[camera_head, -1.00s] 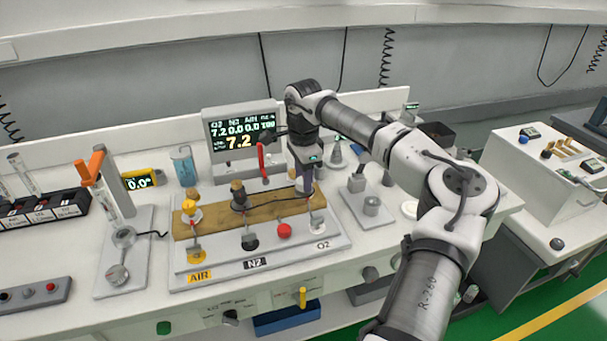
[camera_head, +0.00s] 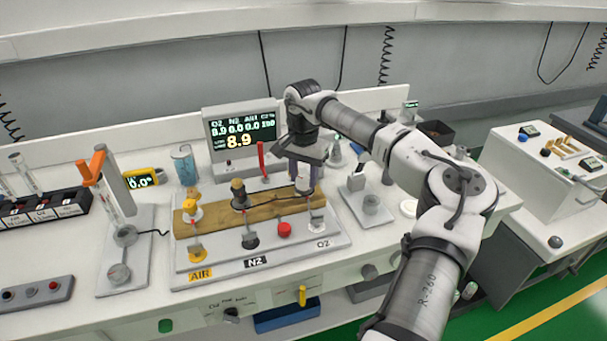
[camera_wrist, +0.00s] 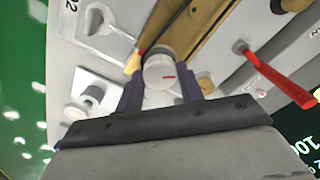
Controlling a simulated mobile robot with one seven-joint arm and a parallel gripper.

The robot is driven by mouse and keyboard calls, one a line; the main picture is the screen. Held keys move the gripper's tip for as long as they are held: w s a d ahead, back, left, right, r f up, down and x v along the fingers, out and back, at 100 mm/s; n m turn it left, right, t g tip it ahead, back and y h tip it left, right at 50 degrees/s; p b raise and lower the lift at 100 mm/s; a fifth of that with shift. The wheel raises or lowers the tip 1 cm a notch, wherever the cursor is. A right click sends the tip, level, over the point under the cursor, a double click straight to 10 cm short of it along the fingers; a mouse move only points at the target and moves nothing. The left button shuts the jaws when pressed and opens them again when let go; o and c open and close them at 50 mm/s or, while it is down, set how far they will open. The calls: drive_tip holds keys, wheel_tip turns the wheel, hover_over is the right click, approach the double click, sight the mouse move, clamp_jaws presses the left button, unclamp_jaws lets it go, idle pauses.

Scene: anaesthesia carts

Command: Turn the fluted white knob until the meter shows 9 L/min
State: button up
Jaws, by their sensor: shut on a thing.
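The fluted white knob (camera_wrist: 158,72) is between the two fingers of my gripper (camera_wrist: 161,90) in the wrist view, with a small red mark on its face. In the head view my gripper (camera_head: 305,178) reaches down over the O2 end of the wooden board and is shut on the knob, which is mostly hidden by the fingers there. The meter (camera_head: 239,140) behind the board shows 8.9 in large yellow digits, with O2 at 8.9 and N2 and AIR at 0.0 above.
A yellow AIR knob (camera_head: 194,212) and a dark N2 knob (camera_head: 238,194) stand along the wooden board (camera_head: 270,205). A red lever (camera_head: 262,158) stands behind it; it also shows in the wrist view (camera_wrist: 280,72). A flowmeter tube with an orange top (camera_head: 97,163) is at left.

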sight(304, 179)
idle(0.3)
drive_tip(key=o, duration=1)
drive_tip(key=shift+r, duration=0.15)
wheel_tip(304, 179, up, 14)
drive_tip(key=shift+f+b, duration=0.2)
drive_tip(key=shift+b, duration=1)
